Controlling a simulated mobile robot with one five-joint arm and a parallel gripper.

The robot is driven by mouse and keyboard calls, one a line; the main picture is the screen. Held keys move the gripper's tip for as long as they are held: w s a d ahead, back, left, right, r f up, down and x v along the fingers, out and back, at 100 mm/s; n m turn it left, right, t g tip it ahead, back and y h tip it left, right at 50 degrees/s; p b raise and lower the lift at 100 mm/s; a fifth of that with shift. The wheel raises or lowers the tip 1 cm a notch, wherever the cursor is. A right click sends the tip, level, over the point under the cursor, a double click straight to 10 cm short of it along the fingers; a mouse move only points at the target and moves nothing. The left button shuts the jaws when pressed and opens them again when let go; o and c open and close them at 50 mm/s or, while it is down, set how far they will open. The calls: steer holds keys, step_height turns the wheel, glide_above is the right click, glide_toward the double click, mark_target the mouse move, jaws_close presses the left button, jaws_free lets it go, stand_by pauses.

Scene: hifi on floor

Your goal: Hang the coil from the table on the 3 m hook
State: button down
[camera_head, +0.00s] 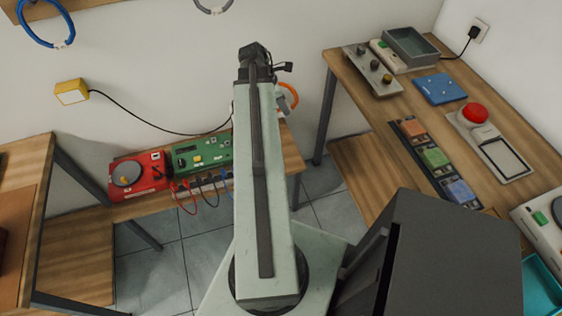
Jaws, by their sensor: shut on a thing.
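An orange coil (291,92) shows in part just right of my arm, above the back right end of the low bench (293,150). The arm hides its left part. My gripper (279,104) is at the coil, mostly hidden behind my raised arm, and is shut on it. A blue coil (47,40) hangs on the wall board at the top left. A grey coil (213,9) hangs at the top edge, cut off by the frame. I cannot read any hook labels.
A red device (139,178) and a green device (202,152) with leads stand on the low bench. A yellow box (71,92) on the wall trails a black cable. A crowded table (359,101) stands at right, another table (22,150) at left. Tiled floor shows between.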

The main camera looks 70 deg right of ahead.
steer(key=shift+f, duration=0.1)
steer(key=b, duration=1.7)
glide_above(287, 163)
steer(key=w, duration=0.1)
step_height(287, 163, down, 17)
steer(key=f+b, duration=0.5)
steer(key=b, duration=0.1)
steer(key=f+b, duration=0.5)
steer(key=f, duration=0.1)
steer(key=f+b, duration=0.6)
steer(key=shift+w+a+f+b, duration=0.1)
steer(key=shift+a+f+b, duration=0.15)
steer(key=shift+a+b, duration=0.15)
steer(key=shift+r+p, duration=0.25)
steer(key=shift+p, duration=0.05)
steer(key=shift+f, duration=0.25)
steer(key=c, duration=1.2)
jaws_free()
steer(key=shift+r, duration=0.1)
steer(key=shift+o, duration=0.2)
